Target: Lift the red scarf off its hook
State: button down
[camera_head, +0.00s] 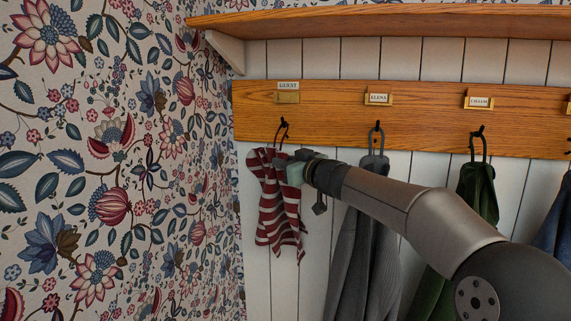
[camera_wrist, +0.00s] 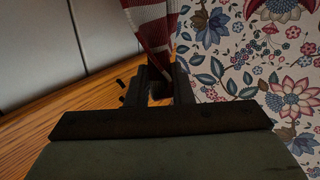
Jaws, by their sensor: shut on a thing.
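The red scarf (camera_head: 277,215), striped red and white, hangs under the left hook (camera_head: 284,124), below the label "GUEST". A dark loop (camera_head: 281,137) at its top reaches up to that hook; I cannot tell exactly how it sits on it. My gripper (camera_head: 287,170) comes in from the right at the upper part of the scarf and is shut on it. In the wrist view the scarf (camera_wrist: 153,25) runs into the space between my fingers (camera_wrist: 158,88). Part of the scarf's top is hidden by the gripper.
A grey garment (camera_head: 362,250) hangs right of the scarf under "ELENA", and a green one (camera_head: 478,195) hangs further right, both behind my arm. A wooden shelf (camera_head: 380,22) juts out above the hook rail (camera_head: 335,110). The flowered wall (camera_head: 120,160) stands close on the left.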

aim_at(285, 150)
jog(key=shift+r, duration=1.55)
jog(key=shift+s, duration=0.1)
jog(key=shift+s+a+b, duration=0.2)
jog(key=shift+s+b, duration=0.25)
jog(key=shift+s, duration=0.8)
jog(key=shift+s+a+b, duration=0.2)
jog(key=shift+s+b, duration=0.2)
jog(key=shift+s, duration=0.8)
jog(key=shift+s+a+b, duration=0.15)
jog(key=shift+s, duration=0.7)
jog(key=shift+s+a+b, duration=0.15)
jog(key=shift+s, duration=0.65)
jog(key=shift+s, duration=0.1)
jog(key=shift+s+a+b, duration=0.1)
jog(key=shift+s+a, duration=0.1)
jog(key=shift+s, duration=0.75)
jog(key=shift+s+a+b, duration=0.1)
jog(key=shift+s+a, duration=0.05)
jog(key=shift+s, duration=0.85)
jog(key=shift+s+a+b, duration=0.1)
jog(key=shift+s+a, duration=0.1)
jog(key=shift+s, duration=0.75)
